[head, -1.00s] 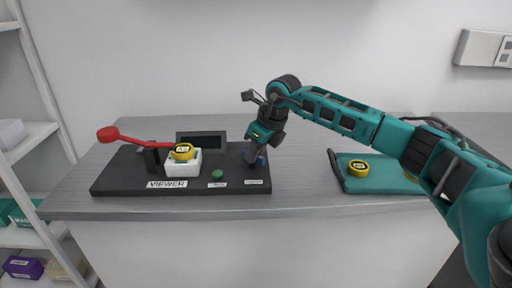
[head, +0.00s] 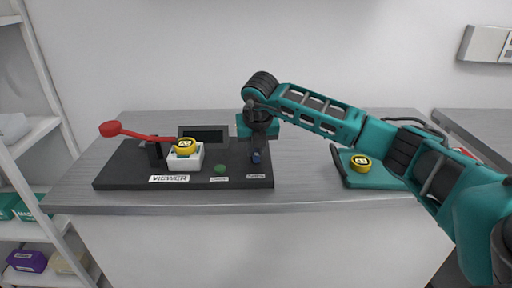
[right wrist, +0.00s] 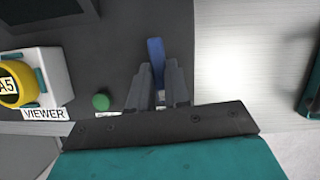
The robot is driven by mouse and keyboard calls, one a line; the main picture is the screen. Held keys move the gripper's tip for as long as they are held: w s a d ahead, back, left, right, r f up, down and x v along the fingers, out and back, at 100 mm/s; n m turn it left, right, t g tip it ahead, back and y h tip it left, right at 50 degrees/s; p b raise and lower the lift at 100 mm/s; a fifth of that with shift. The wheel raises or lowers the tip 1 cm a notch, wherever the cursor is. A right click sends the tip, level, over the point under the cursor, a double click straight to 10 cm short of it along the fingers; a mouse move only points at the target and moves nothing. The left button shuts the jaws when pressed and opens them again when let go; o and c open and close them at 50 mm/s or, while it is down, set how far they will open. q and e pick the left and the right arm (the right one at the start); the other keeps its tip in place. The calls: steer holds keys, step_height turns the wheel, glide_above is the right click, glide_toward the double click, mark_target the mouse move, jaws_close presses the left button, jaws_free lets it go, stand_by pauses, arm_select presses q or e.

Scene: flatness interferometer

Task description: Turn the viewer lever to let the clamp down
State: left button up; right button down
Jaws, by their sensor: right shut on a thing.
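The viewer is a black base (head: 120,178) with a white VIEWER label. Its red lever (head: 140,133) is raised at the left, with a round red end; its arm runs down rightward to a dark post. A yellow-ringed disc marked A5 (head: 185,145) sits on a white block (head: 184,162) by the red lever's right end, and also shows in the right wrist view (right wrist: 10,86). My right gripper (right wrist: 158,80) is shut on a blue knob (right wrist: 156,52) at the base's right end; its fingers partly hide the knob. My left gripper is out of view.
A green button (head: 220,168) is left of the blue knob. A dark display (head: 203,138) stands behind the block. A teal tray (head: 350,178) with another yellow-ringed disc (head: 361,162) lies to the right. Bare grey table (head: 305,170) separates tray and base.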

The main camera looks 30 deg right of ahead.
steer(key=shift+a+m, duration=0.1)
steer(key=shift+m, duration=0.3)
steer(key=c, duration=1.1)
jaws_free()
steer(key=v, duration=1.3)
steer(key=shift+w+a, duration=0.1)
steer(key=shift+w, duration=0.05)
